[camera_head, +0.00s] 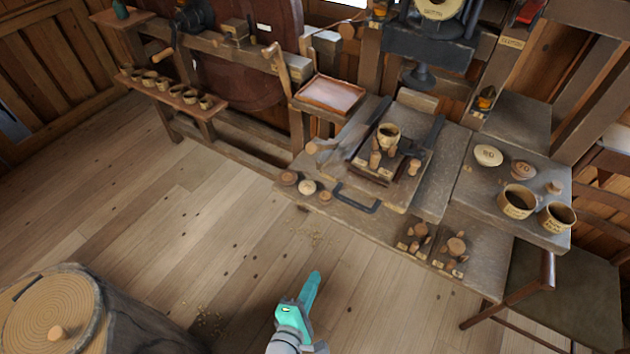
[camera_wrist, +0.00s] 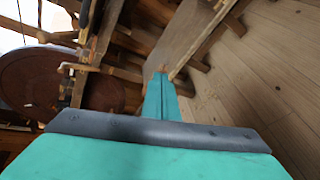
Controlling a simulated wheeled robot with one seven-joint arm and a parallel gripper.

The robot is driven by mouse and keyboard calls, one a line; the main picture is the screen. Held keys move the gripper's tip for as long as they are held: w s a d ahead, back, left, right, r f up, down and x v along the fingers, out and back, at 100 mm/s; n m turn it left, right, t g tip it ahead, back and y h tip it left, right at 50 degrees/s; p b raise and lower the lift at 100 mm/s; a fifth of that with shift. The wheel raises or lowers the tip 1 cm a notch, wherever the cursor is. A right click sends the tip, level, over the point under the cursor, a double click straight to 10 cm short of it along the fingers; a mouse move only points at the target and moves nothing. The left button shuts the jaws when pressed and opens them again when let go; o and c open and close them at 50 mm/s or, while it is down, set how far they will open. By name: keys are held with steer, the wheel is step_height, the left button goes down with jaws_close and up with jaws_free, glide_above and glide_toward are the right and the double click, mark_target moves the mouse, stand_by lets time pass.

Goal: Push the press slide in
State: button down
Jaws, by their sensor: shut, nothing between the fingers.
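The press slide (camera_head: 392,196) looks like a wooden board on the bench, with a dark handle (camera_head: 355,199) at its front edge. The slide sticks out in front of the dark press (camera_head: 428,48). My gripper (camera_head: 314,277) is teal and shut, with nothing held. It is above the floor, in front of the bench and apart from the handle. In the wrist view its fingers (camera_wrist: 161,82) are together; the slide cannot be made out there.
Two round cups (camera_head: 517,201) and labelled discs (camera_head: 488,156) stand on the right side table. Small round knobs (camera_head: 307,187) lie at the bench's front left. A stump (camera_head: 50,310) stands at lower left. The floor (camera_head: 215,215) between is mostly clear.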

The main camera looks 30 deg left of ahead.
steer(key=w+a+r+n+t+h, duration=0.1)
steer(key=w+a+r+n+t, duration=0.1)
steer(key=w+a+r+n, duration=0.4)
steer(key=n+t+h, duration=0.2)
steer(key=n, duration=0.4)
glide_toward(322, 173)
steer(key=w, duration=0.6)
steer(key=shift+w+d+r, duration=0.1)
steer(key=shift+w, duration=0.1)
steer(key=shift+w, duration=0.1)
